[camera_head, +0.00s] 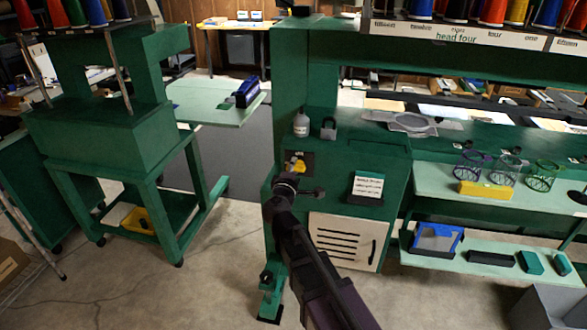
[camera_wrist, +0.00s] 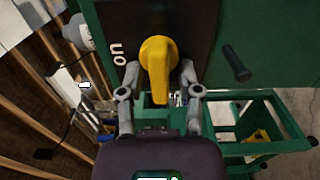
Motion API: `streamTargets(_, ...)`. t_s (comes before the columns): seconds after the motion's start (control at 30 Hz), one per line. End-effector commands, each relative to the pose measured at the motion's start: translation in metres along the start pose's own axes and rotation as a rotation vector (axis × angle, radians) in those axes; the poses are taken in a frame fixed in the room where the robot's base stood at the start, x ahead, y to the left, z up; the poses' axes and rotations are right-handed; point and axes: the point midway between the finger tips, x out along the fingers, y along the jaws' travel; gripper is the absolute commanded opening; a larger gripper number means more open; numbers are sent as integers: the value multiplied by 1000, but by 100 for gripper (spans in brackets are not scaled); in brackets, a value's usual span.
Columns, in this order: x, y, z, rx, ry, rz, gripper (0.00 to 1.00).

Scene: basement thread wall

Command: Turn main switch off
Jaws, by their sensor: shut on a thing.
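The main switch is a yellow rotary handle (camera_wrist: 157,68) on a dark plate (camera_wrist: 120,28) marked "on". In the head view the handle (camera_head: 295,164) shows at the upper left of the green machine's front panel, just beyond my gripper. My gripper (camera_wrist: 158,85) has one finger on each side of the yellow handle and is shut on it. In the head view my gripper (camera_head: 290,180) reaches up to the plate and hides part of the switch.
A white bottle (camera_head: 301,125) and a padlock (camera_head: 328,129) stand on the ledge above the switch. A card (camera_head: 367,187) and a louvred panel (camera_head: 343,241) are on the machine's front. Open floor (camera_head: 215,255) lies to the left.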

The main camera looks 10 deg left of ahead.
Motion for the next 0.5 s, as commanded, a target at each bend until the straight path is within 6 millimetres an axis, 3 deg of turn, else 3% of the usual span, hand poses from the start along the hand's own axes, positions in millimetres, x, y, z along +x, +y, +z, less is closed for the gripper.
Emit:
streamTargets(0.07, -1, 0, 1, 1, -1, -1, 0)
streamTargets(0.1, -1, 0, 1, 1, -1, -1, 56)
streamTargets(0.5, -1, 0, 0, 1, 0, 0, 56)
